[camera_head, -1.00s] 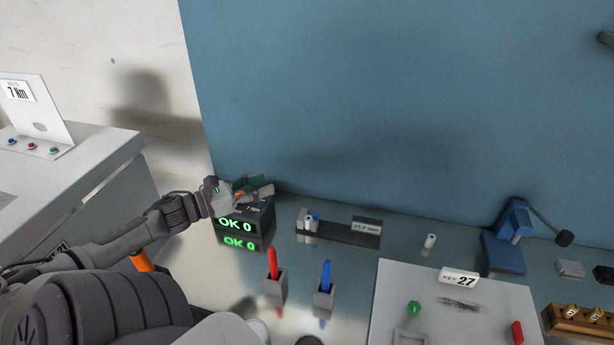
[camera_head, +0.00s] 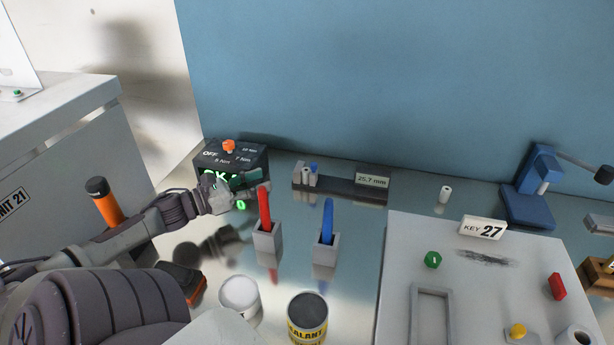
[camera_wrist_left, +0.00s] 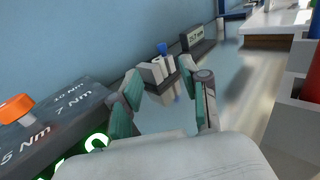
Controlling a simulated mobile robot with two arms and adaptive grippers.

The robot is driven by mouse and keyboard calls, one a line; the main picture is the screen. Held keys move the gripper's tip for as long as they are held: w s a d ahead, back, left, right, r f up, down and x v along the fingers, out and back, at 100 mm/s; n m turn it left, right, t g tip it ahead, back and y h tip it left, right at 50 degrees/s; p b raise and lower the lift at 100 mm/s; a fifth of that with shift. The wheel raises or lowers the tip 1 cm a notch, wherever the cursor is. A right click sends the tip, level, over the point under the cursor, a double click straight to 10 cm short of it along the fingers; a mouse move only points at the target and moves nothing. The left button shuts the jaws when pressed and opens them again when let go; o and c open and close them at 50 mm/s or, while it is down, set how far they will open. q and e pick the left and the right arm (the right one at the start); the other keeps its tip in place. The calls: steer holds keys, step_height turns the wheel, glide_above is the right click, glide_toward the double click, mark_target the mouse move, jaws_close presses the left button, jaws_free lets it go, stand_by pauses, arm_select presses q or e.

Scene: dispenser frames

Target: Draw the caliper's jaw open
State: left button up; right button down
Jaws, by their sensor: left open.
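The caliper (camera_head: 340,187) is a dark bar at the back of the bench against the blue wall. A display (camera_head: 373,180) reading about 25.7 mm stands at its right end. At its left end are pale upright jaws (camera_head: 305,176) with a blue knob (camera_head: 314,168). In the left wrist view the jaws (camera_wrist_left: 154,71) show ahead between my fingertips, with the blue knob (camera_wrist_left: 163,48) on top. My left gripper (camera_head: 250,182) is open and empty, left of the caliper and apart from it, in front of the dial box. My right gripper is not in view.
The dial box (camera_head: 252,155) with an orange knob (camera_head: 229,146) stands close behind my left gripper. A red handle (camera_head: 264,209) and a blue handle (camera_head: 328,220) stand in grey holders in front of the caliper. Bare bench lies between the box and the caliper.

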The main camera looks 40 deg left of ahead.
mark_target(311, 167)
arm_select(q)
steer(key=shift+f, duration=0.7)
steer(key=shift+w+d+r, duration=0.1)
steer(key=shift+w, duration=0.2)
steer(key=x, duration=1.3)
steer(key=shift+w, duration=0.1)
jaws_close()
